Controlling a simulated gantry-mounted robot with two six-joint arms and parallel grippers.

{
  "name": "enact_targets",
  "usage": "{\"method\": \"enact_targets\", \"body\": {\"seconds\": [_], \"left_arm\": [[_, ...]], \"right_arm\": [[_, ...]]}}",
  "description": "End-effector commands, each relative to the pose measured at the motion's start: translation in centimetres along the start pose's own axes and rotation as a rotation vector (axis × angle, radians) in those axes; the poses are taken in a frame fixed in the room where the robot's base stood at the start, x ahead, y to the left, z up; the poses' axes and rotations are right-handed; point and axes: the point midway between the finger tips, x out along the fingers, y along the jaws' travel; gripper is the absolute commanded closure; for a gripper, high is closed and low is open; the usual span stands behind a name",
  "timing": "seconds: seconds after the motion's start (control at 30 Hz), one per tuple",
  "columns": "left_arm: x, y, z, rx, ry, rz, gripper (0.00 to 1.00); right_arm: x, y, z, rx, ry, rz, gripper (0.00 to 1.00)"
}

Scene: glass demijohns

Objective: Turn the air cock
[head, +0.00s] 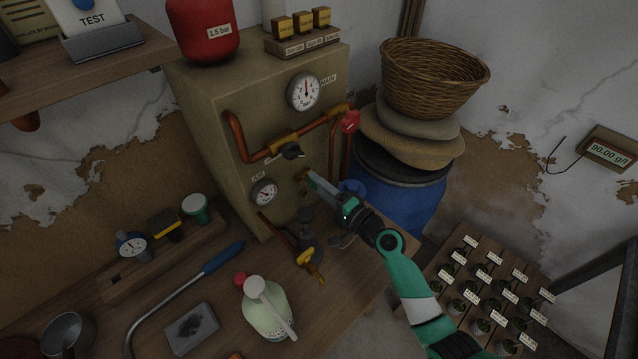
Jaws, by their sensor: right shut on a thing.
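The beige panel box (205,125) carries a small gauge (265,192) with an AIR label (258,177) on its lower front. My right gripper (312,180) reaches in from the right, its jaws shut at the front of the box, to the right of this gauge. A small brass piece (302,175) shows at its fingertips; I take it for the air cock, mostly hidden by the jaws. The cock's angle cannot be read. My left gripper is not in view.
A copper pipe with a black knob (292,151) and a red knob (350,121) runs just above my gripper. A blue barrel (410,195) stands to the right.

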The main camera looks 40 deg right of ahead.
Motion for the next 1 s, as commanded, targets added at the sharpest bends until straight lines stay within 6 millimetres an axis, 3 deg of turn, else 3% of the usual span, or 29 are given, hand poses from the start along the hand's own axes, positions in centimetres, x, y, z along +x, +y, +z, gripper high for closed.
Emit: {"method": "enact_targets", "body": {"seconds": [0.3,0.87,0.9,1.0], "left_arm": [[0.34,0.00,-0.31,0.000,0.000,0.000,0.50],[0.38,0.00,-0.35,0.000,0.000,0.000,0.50],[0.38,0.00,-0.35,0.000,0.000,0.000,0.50],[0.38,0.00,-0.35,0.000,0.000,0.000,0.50]], "right_arm": [[0.00,0.01,0.01,0.147,0.000,0.000,0.98],[0.01,0.04,0.01,0.183,0.000,-0.001,0.98],[0.01,0.04,0.01,0.183,0.000,-0.001,0.39],[0.01,0.05,0.01,0.182,0.000,-0.001,0.21]]}}
